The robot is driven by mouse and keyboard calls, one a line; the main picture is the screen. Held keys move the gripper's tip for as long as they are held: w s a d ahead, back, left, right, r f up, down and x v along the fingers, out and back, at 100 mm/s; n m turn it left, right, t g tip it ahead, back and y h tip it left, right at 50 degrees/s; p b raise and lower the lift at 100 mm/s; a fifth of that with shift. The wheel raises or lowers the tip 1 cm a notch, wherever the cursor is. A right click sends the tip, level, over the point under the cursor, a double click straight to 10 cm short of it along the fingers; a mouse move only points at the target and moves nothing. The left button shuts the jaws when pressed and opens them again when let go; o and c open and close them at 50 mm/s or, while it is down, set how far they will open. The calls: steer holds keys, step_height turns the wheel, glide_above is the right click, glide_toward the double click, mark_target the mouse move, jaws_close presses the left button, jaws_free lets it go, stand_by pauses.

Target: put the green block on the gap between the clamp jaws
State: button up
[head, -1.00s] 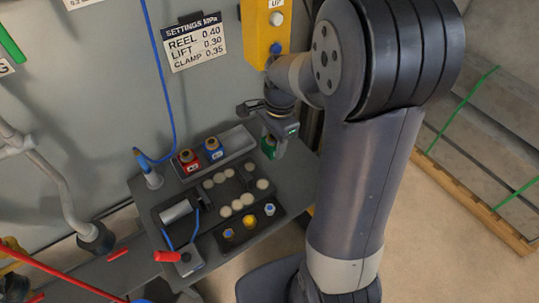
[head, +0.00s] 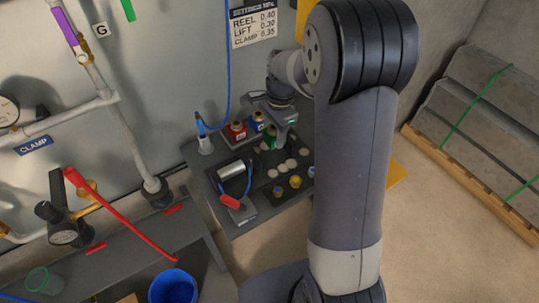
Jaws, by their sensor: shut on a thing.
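The green block (head: 271,139) is in my gripper (head: 274,126), in the head view. My gripper is shut on it and points down over the back part of the small grey bench. A silver cylinder (head: 232,171) in a dark fixture lies on the bench to the left, in front of the red block (head: 236,131). The clamp jaws seem to be dark parts near the cylinder's right end, too small to make out. The gap is not clear.
Several pale discs (head: 291,163) lie on the bench, with small blue and yellow knobs (head: 295,181) in front. A blue hose (head: 224,90) hangs to the bench's left back. A blue bucket (head: 173,287) stands lower left.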

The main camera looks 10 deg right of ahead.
mark_target(272, 157)
steer(key=shift+f, duration=3.4)
steer(key=shift+f, duration=0.2)
steer(key=o, duration=1.3)
steer(key=shift+c, duration=0.2)
steer(key=shift+r, duration=0.1)
steer(key=r, duration=0.4)
steer(key=d+r, duration=0.1)
steer(key=r, duration=0.7)
steer(key=shift+w+d+r, duration=0.1)
steer(key=shift+w+d, duration=0.1)
